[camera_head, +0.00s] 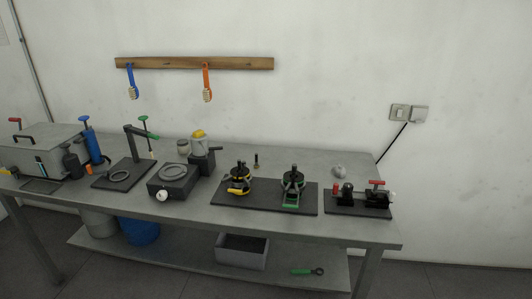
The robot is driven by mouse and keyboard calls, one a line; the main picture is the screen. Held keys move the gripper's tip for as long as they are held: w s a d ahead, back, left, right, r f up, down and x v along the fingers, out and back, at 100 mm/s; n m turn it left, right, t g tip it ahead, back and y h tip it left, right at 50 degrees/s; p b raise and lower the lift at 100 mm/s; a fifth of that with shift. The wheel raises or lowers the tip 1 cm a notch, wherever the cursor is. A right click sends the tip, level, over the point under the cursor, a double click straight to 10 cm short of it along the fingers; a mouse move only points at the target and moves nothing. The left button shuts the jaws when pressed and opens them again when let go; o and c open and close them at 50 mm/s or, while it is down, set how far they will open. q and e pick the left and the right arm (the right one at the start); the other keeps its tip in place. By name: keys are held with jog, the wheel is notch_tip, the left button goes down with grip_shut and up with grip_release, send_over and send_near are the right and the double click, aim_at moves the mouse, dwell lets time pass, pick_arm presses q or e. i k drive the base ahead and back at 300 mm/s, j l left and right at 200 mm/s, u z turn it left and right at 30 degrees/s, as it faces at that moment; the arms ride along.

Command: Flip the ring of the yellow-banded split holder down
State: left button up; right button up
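Two dark round-topped holders stand side by side on a black board (264,206) on the table. The left holder (237,183) has a broad yellow band around its lower part and a dark top piece. The left one best fits the yellow-banded split holder. Its ring is too small to make out, so I cannot tell if it is up or down. Neither of my grippers is in view.
The grey table (340,232) also holds a red-handled device (376,195) at right, a grey block with a ring (173,181), a stand (138,145) and a blue pump (91,145) at left. A bin (242,253) sits below.

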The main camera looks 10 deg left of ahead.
aim_at(235, 191)
jog(key=i+j, duration=1.35)
